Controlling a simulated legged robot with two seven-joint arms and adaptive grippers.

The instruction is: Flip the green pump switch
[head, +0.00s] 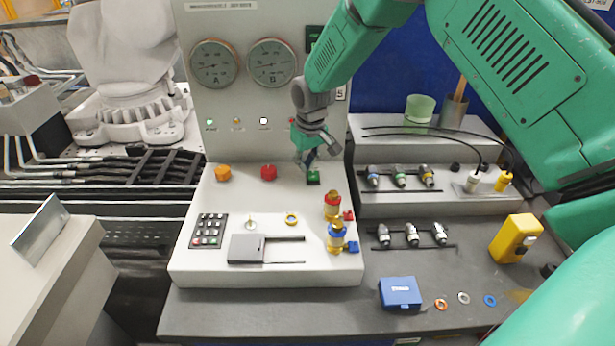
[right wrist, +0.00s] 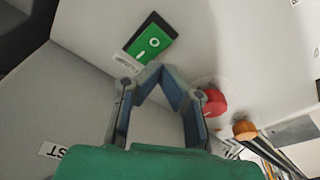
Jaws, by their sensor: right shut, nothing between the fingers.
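The green pump switch (head: 313,177) is a small green block in a dark frame, on the sloped light-grey console below the upright panel. In the right wrist view the switch (right wrist: 152,40) shows a white ring and a short white bar, with a small label beside it. My right gripper (head: 306,164) is right above and slightly left of the switch in the head view. In the right wrist view its fingers (right wrist: 150,70) meet at the tips, empty, just short of the switch; I cannot tell whether they touch the panel. My left gripper is not in view.
A red knob (head: 268,171) and an orange knob (head: 223,172) sit left of the switch. Red-yellow (head: 332,205) and blue-yellow (head: 337,237) fittings stand in front. Two gauges (head: 272,63) are on the upright panel. A stepped rack (head: 425,205) with connectors stands to the right.

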